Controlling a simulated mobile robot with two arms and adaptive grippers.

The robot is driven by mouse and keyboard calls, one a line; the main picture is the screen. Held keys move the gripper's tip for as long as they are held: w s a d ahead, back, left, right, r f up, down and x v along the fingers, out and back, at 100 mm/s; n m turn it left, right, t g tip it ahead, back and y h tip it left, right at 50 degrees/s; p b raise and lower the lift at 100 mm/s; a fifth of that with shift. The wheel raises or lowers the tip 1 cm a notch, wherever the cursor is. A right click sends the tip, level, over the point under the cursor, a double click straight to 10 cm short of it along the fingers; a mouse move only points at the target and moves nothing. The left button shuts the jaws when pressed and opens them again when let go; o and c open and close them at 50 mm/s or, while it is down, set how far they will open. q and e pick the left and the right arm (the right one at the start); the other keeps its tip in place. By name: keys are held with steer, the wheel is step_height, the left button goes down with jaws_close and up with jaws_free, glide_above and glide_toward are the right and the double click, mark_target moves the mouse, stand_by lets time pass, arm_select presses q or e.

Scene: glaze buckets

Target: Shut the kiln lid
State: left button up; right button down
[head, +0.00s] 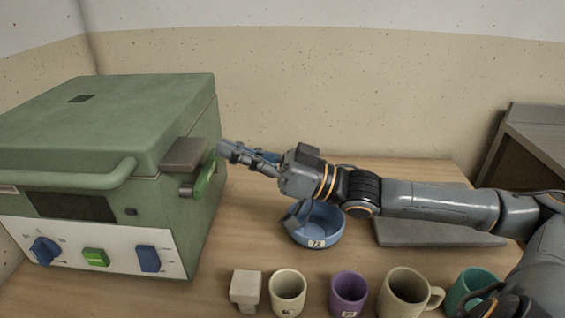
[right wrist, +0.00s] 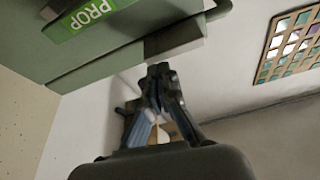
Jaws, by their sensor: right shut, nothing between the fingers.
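The green kiln (head: 120,215) stands at the left of the table. Its lid (head: 130,110) lies level over the body, with a rounded front handle (head: 75,178) and a grey block (head: 184,154) at its right edge. I cannot tell whether it is fully seated. A green prop lever (head: 205,176) is on the kiln's right side; its PROP label (right wrist: 88,14) shows in the right wrist view. My right gripper (head: 222,150) is shut and empty, its tips close to the kiln's right side by the grey block; contact is unclear.
Below my right wrist is a blue bowl (head: 318,226) with a label. Along the front stand a pale block (head: 245,290), a cream cup (head: 287,292), a purple cup (head: 348,293), a beige mug (head: 405,293) and a teal cup (head: 470,288). A grey slab (head: 440,233) lies under my arm.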

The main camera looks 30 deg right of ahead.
steer(key=r+v, duration=0.1)
steer(key=v, duration=0.8)
steer(key=shift+s, duration=0.2)
steer(key=shift+f, duration=0.1)
